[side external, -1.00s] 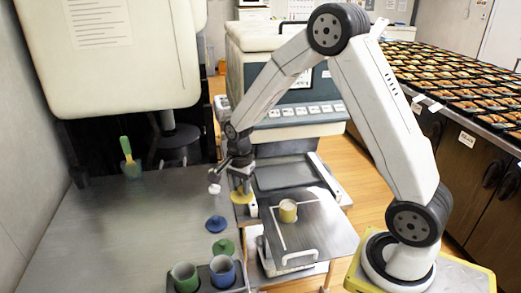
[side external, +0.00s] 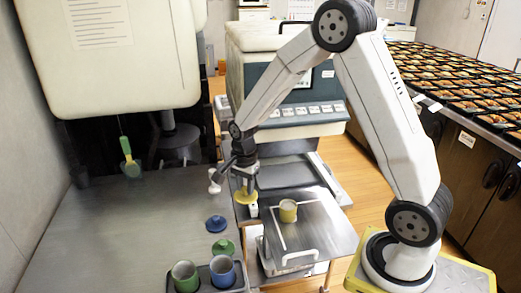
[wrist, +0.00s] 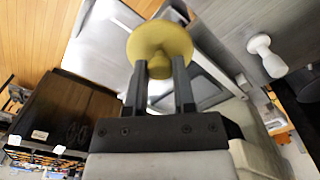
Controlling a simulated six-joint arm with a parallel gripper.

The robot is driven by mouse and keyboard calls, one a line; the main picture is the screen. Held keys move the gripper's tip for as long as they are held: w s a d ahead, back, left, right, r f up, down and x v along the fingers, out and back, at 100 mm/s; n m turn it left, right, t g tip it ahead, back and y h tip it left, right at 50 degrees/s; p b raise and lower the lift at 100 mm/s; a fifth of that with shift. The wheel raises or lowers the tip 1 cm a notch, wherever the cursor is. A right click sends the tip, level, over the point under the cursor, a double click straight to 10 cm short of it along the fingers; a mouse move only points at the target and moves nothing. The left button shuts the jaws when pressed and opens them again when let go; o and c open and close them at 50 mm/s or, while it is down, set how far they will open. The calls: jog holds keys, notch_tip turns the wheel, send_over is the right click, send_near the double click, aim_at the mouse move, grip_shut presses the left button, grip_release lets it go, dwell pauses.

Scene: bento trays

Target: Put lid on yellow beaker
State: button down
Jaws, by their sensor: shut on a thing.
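My gripper (side external: 246,184) is shut on the yellow lid (side external: 245,198) and holds it beside the yellow beaker, to its left in the side view. In the wrist view the round lid (wrist: 160,42) sits between the tips of the two dark fingers (wrist: 160,78). The yellow beaker (side external: 288,212) stands upright on the metal tray (side external: 325,228), inside a white corner line, apart from the lid.
A blue lid (side external: 215,223) and a green lid (side external: 223,247) lie on the table at the lower middle. A green beaker (side external: 185,276) and a blue beaker (side external: 222,270) stand in a dark holder. A white knobbed object (side external: 215,182) stands left of my gripper.

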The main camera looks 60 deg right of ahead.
jog(key=s+d+f, duration=0.2)
jog(key=d+f, duration=0.1)
jog(key=d, duration=0.5)
jog(key=s+d+f+m, duration=0.1)
jog(key=s+d+f, duration=0.2)
jog(key=d, duration=0.6)
jog(key=shift+s+f, duration=0.2)
jog(key=shift+f, duration=0.15)
jog(key=shift+f, duration=0.2)
notch_tip(320, 180, down, 6)
jog(key=shift+f, duration=0.15)
dwell(2.1)
grip_release()
dwell(0.5)
